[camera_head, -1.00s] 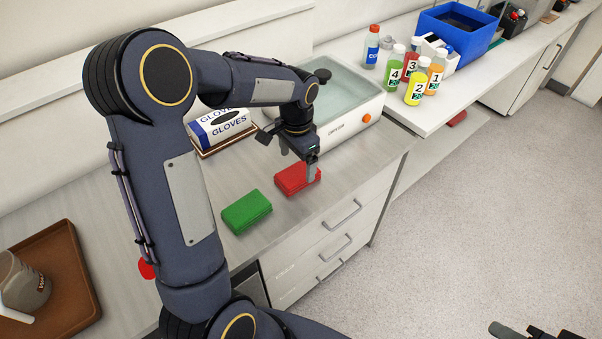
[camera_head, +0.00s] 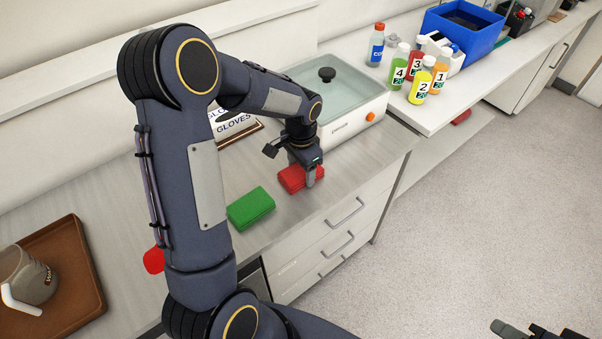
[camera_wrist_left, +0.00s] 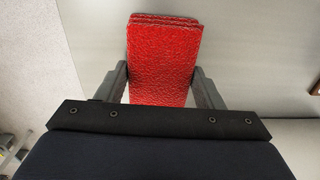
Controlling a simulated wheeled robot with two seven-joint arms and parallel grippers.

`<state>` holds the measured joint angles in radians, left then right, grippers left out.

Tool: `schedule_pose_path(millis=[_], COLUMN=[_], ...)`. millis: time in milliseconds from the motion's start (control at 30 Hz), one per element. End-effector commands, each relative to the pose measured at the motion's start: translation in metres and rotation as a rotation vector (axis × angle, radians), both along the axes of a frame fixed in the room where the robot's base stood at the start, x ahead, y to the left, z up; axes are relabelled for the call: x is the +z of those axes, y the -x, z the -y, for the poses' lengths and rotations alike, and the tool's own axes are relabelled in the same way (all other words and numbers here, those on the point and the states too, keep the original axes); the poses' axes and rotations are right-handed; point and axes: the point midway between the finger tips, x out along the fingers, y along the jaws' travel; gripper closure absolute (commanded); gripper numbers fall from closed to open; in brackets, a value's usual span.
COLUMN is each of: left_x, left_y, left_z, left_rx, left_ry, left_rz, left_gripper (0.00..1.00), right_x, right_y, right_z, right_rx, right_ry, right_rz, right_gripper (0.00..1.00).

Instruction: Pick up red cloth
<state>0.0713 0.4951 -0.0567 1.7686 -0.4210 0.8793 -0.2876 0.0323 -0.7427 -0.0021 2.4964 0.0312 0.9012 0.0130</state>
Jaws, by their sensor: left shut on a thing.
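The red cloth (camera_head: 291,179) is a folded, layered block lying on the counter, and it fills the middle of the left wrist view (camera_wrist_left: 162,58). My left gripper (camera_head: 305,178) comes down on it from above, one finger on each side. In the left wrist view the two fingers (camera_wrist_left: 161,82) press against the left and right edges of the cloth, so the gripper is shut on it. Part of the cloth is hidden behind the gripper in the head view. Only a small dark part of my right arm shows at the bottom right.
A folded green cloth (camera_head: 251,208) lies just left of the red one. Behind are a glove box (camera_head: 236,127) and a water bath (camera_head: 352,101). A brown tray (camera_head: 72,262) with a jug stands at left. Several bottles (camera_head: 420,88) and a blue bin (camera_head: 462,32) stand at back right.

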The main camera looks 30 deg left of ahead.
Motion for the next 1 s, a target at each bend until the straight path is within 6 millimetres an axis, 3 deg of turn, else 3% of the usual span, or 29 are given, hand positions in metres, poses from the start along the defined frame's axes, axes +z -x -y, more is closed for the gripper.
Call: schedule_pose_path(millis=[267,533,800,1000], left_x=[0.004,0.036,0.095,0.114], left_y=[0.000,0.002,0.058,0.104], left_z=[0.000,0.000,0.008,0.014], left_rx=[0.000,0.000,-0.001,-0.002], left_ry=[0.000,-0.001,0.000,0.000], left_rz=[0.001,0.006,0.007,0.005], left_gripper=[0.61,0.61,0.61,0.61], right_x=[0.000,-0.004,-0.018,-0.026], right_y=[0.000,0.000,0.000,0.000], right_z=[0.000,0.000,0.000,0.000], right_rx=[0.000,0.000,0.000,0.000], right_ry=[0.000,0.000,0.000,0.000], right_rz=[0.000,0.000,0.000,0.000], right_gripper=[0.65,0.65,0.65,0.65])
